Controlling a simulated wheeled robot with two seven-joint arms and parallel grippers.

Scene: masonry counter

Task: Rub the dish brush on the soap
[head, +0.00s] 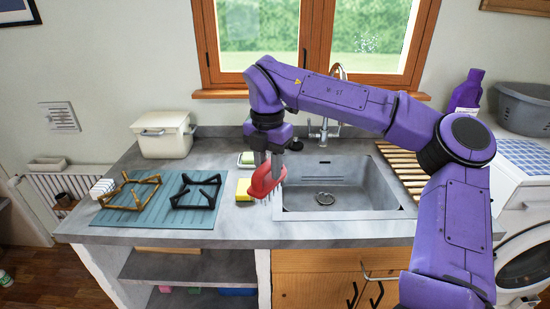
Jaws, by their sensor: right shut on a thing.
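A yellow block (243,188), perhaps a sponge, lies just left of the brush. I cannot tell whether the brush touches the counter. My left gripper is out of view.
The sink (335,185) with its tap (323,132) is right of the brush. Left are a blue mat (150,212) with two pan supports, a white ridged block (102,188) and a cream lidded box (163,135). A purple bottle (467,92) and grey basin (523,108) stand far right.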

